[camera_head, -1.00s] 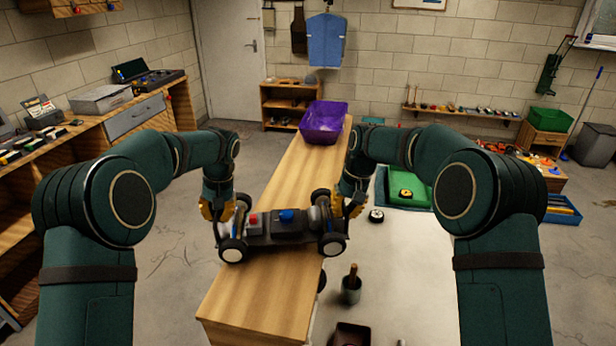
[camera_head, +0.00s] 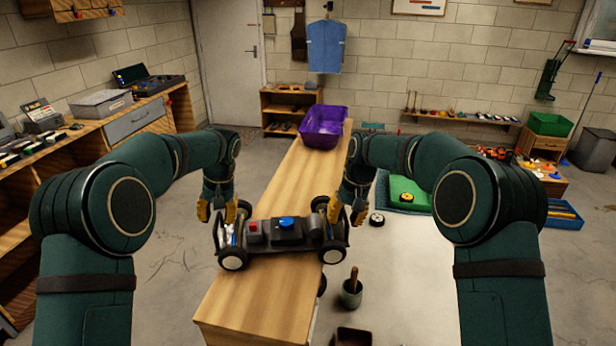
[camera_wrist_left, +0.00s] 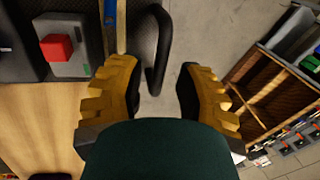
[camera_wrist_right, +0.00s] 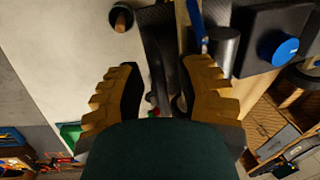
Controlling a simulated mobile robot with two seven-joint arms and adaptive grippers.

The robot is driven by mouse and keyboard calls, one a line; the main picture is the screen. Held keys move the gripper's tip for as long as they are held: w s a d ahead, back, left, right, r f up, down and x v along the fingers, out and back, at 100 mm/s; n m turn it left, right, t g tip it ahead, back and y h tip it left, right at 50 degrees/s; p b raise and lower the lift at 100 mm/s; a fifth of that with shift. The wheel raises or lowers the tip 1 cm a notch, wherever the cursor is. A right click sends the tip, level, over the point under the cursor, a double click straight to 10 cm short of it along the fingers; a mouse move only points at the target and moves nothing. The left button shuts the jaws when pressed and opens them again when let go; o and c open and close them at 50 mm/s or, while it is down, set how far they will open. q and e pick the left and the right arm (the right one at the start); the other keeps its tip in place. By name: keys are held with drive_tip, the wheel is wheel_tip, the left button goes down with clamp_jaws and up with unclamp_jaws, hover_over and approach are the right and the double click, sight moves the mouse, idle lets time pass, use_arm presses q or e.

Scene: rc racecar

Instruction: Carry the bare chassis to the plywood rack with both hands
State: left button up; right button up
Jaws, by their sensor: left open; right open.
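The bare chassis (camera_head: 285,235), a dark frame with black wheels, a red-and-grey part and a blue knob, lies crosswise on the wooden bench top (camera_head: 262,300). A black loop handle stands at each end. My left gripper (camera_head: 222,212) is open at the chassis's left end. In the left wrist view the black handle (camera_wrist_left: 160,45) reaches between its spread fingers without both touching it. My right gripper (camera_head: 348,214) is open at the right end. In the right wrist view a dark bar (camera_wrist_right: 160,60) shows between its fingers. I cannot tell for sure which shelf is the plywood rack.
A purple bin (camera_head: 323,126) stands at the bench's far end. A low wooden shelf (camera_head: 291,108) stands by the back wall. A wooden workbench (camera_head: 30,170) runs along the left. A cup with a wooden-handled tool (camera_head: 351,294) stands right of the chassis.

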use_arm(q)
wheel_tip(320, 180, up, 10)
drive_tip(key=d, duration=0.2)
use_arm(e)
wheel_tip(320, 180, up, 12)
drive_tip(key=d, duration=0.2)
drive_tip(key=shift+d, duration=0.15)
drive_tip(key=shift+f, duration=0.15)
